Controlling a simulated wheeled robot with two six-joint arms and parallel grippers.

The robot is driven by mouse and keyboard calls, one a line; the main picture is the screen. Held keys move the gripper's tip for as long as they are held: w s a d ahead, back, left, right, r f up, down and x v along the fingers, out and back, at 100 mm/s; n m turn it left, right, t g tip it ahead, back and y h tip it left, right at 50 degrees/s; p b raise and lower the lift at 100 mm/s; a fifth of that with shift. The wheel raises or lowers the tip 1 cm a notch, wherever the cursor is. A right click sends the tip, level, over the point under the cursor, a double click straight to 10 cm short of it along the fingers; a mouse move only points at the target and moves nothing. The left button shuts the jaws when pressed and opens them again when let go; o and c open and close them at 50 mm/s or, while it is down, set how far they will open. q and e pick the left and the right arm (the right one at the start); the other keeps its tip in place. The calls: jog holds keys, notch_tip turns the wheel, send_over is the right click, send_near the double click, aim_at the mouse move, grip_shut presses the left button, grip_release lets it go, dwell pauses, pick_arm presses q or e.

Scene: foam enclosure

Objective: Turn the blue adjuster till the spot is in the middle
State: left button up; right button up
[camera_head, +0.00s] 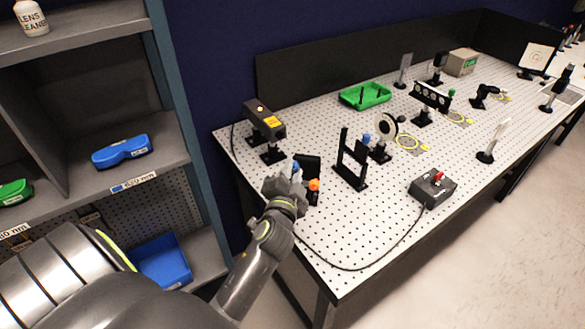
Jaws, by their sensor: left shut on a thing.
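My left gripper (291,177) is shut on a blue adjuster (296,166) at the near left edge of the optical table. The adjuster sits on a black mount (311,164), which also has an orange knob (313,185). The gripper hides part of the adjuster and mount. Another blue knob (366,138) shows on a separate mount further in. A white target with rings (537,57) stands on a dark screen at the far right. It is too small to tell where the spot lies on it. My right gripper is not in view.
A black laser box (264,120) stands at the left corner of the perforated table (330,245). A black frame (351,160) stands just right of the gripper. A control box with a red switch (433,188) and cable lies nearer. Shelves with blue bins (122,151) are at left.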

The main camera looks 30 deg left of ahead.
pick_arm(q)
jog(key=m+p, duration=0.2)
jog(key=m, duration=0.3)
jog(key=shift+r+m, duration=0.15)
jog(key=shift+m, duration=0.15)
jog(key=shift+m+p, duration=0.95)
jog(key=shift+m, duration=1.35)
jog(key=o, duration=0.7)
jog(key=shift+o, duration=1.4)
jog(key=shift+w+a, duration=0.1)
jog(key=shift+f, duration=0.2)
